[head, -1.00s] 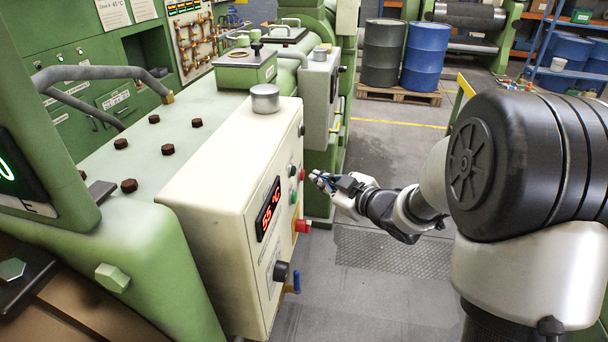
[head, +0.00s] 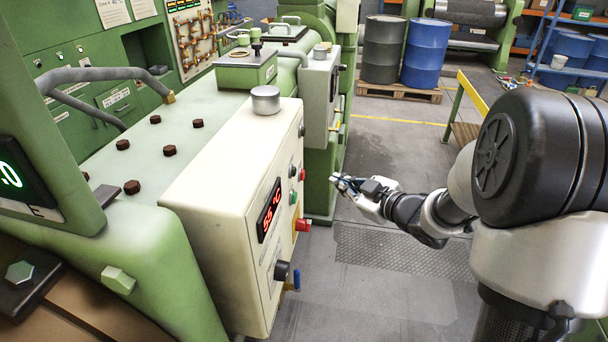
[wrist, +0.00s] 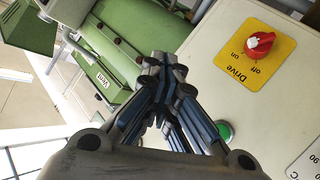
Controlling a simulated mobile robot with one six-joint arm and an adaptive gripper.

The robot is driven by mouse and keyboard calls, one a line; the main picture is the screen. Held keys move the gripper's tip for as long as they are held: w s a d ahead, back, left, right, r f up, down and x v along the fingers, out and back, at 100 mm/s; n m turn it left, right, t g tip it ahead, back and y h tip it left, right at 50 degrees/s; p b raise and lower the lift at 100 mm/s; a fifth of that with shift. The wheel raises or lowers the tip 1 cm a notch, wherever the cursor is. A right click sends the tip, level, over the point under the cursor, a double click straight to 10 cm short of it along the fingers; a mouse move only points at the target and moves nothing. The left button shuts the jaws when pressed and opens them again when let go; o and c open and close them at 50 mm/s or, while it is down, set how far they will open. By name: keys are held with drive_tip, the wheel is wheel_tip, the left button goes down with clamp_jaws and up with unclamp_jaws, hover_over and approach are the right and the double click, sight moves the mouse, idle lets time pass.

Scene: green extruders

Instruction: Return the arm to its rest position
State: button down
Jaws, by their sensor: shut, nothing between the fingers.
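My gripper (head: 338,180) hangs in the air to the right of the cream control box (head: 232,195), clear of its buttons. Its fingers are shut with nothing between them. In the wrist view the shut fingers (wrist: 163,75) point towards the box and the green machine. My arm (head: 440,210) reaches in from the right side of the head view, bent at the elbow.
The box bears a red display (head: 269,209), a red knob (head: 302,225), a black knob (head: 281,271) and a blue lever (head: 296,280). The wrist view shows a red Drive switch (wrist: 260,44) on a yellow plate. Blue drum (head: 426,54) stands behind. The floor (head: 390,160) beside my gripper is clear.

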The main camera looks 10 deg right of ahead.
drive_tip(key=s+d+r+m+g+h, duration=0.1)
drive_tip(key=s+d+r+m+h, duration=0.25)
drive_tip(key=s+h, duration=0.2)
drive_tip(key=s+d+r+m+g+h, duration=0.1)
drive_tip(key=s+d+r+m+h, duration=0.1)
drive_tip(key=s+r+m+h, duration=0.35)
drive_tip(key=s+a+f+m+g+y, duration=0.1)
drive_tip(key=s+a+f+g+y, duration=0.1)
drive_tip(key=s, duration=1)
drive_tip(key=s+a+f+m+g+y+b, duration=0.1)
drive_tip(key=s+a+f+g+y, duration=0.1)
drive_tip(key=s, duration=1)
drive_tip(key=a+f+g, duration=0.1)
drive_tip(key=a+g, duration=0.1)
drive_tip(key=a, duration=0.1)
drive_tip(key=shift+a+f, duration=0.2)
